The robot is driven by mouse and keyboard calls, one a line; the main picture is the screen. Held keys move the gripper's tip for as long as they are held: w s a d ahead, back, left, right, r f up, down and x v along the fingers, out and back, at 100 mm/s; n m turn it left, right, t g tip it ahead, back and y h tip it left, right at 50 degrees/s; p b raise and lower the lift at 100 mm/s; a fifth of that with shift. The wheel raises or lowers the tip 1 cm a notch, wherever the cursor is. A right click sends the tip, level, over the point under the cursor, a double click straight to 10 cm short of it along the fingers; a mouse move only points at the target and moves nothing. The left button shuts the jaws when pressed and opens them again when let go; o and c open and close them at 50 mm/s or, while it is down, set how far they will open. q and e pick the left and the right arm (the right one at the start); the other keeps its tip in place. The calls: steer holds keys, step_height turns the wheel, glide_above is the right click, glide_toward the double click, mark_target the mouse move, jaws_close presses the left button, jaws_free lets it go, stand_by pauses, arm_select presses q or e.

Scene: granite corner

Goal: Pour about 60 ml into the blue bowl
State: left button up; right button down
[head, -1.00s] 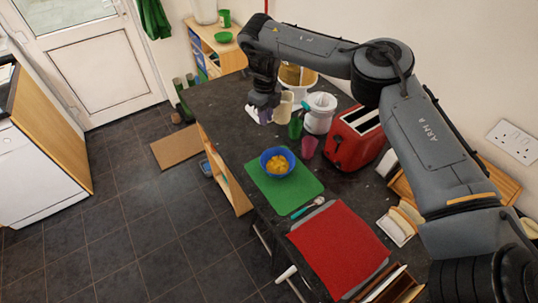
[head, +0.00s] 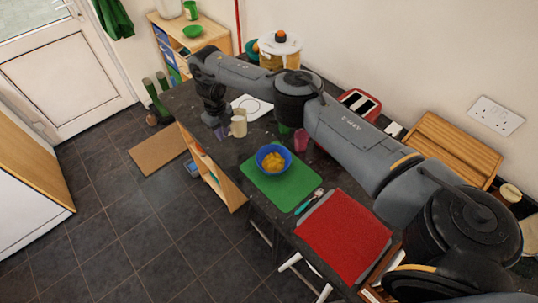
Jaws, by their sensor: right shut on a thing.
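The blue bowl (head: 261,163) stands upright on a green mat (head: 285,194) on the dark counter and holds yellow-orange contents. My right gripper (head: 217,127) is up and left of the bowl, near the counter's left edge. It is shut on a cream jug (head: 238,127) beside its fingers, clear of the bowl. A small purple patch shows at the fingertips; I cannot tell what it is. The jug's contents and exact tilt are too small to tell. My left gripper is out of view.
A pink cup (head: 301,140) stands behind the bowl, with a green cup (head: 285,129) partly hidden by my arm. A red mat (head: 344,236) lies in front.

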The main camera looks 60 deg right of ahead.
steer(key=a+f, duration=0.1)
steer(key=s+a+f, duration=0.1)
steer(key=a+f, duration=0.1)
steer(key=s+a+f+p, duration=0.1)
steer(key=f, duration=0.1)
steer(key=shift+a+f, duration=0.2)
steer(key=shift+f, duration=0.05)
steer(key=shift+s+a+f, duration=0.15)
steer(key=shift+s+f, duration=0.4)
steer(key=shift+f, duration=0.1)
